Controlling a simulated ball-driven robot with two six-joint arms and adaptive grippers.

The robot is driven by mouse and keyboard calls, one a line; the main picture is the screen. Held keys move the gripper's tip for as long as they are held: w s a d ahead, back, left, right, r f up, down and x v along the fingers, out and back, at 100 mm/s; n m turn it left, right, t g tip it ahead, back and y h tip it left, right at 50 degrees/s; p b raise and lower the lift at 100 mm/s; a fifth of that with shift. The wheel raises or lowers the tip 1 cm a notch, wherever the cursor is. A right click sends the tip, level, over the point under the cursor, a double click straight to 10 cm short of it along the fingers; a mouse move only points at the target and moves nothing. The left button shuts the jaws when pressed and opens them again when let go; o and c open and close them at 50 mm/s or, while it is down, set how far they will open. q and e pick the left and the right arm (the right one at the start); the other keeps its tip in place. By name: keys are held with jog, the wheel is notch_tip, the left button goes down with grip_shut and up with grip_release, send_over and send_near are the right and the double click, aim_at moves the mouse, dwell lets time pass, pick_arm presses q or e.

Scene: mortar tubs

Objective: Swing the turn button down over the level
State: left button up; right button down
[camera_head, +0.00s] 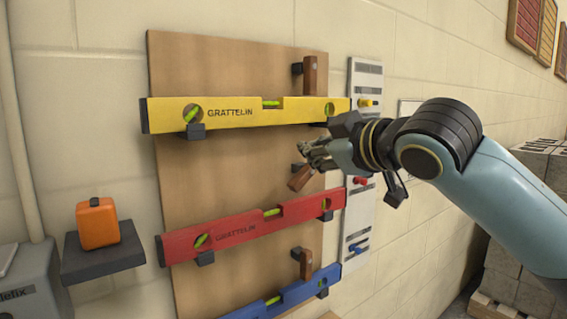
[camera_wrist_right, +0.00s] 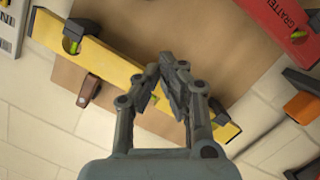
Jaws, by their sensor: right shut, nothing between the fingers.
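Three levels hang on a brown board: yellow (camera_head: 240,113), red (camera_head: 250,223) and blue (camera_head: 290,296). A wooden turn button stands upright above the yellow level (camera_head: 309,76); it also shows in the right wrist view (camera_wrist_right: 88,90). A second wooden turn button (camera_head: 299,179) sits tilted between the yellow and red levels, and a third (camera_head: 306,264) stands upright by the blue level. My right gripper (camera_head: 310,153) is shut and empty, just above the tilted button in the head view; contact cannot be told. In the wrist view its fingers (camera_wrist_right: 170,75) overlap the yellow level (camera_wrist_right: 115,70).
A white strip (camera_head: 361,78) with yellow, red and blue pegs is right of the board. An orange case (camera_head: 97,223) stands on a dark shelf (camera_head: 105,258) at the left. Grey blocks (camera_head: 510,255) are stacked at the lower right.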

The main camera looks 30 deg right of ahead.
jog(key=p, duration=0.1)
send_over(297, 188)
jog(key=a, duration=0.3)
jog(key=shift+s+d+f, duration=0.1)
jog(key=shift+d+f, duration=0.05)
jog(key=shift+f, duration=0.75)
jog(key=d+f, duration=0.2)
jog(key=f, duration=0.1)
jog(key=shift+s+d+f+p, duration=0.1)
jog(key=shift+d+p, duration=0.05)
jog(key=shift+p, duration=0.25)
jog(key=shift+f, duration=0.15)
jog(key=shift+f+n, duration=0.35)
jog(key=shift+n, duration=0.35)
jog(key=shift+a+f+n, duration=0.2)
jog(key=shift+f+n, duration=0.1)
jog(key=shift+n, duration=0.3)
jog(key=n, duration=0.1)
jog(key=f+n+h, duration=0.1)
jog(key=shift+f+n+t, duration=0.3)
jog(key=shift+n+t, duration=0.1)
jog(key=shift+d+f+n+t+h, duration=0.25)
jog(key=shift+f+n, duration=0.2)
jog(key=shift+n, duration=0.65)
jog(key=shift+d+f+n+t+h, duration=0.1)
jog(key=shift+f+n+t+h, duration=0.25)
jog(key=shift+n, duration=0.75)
jog(key=shift+f, duration=0.1)
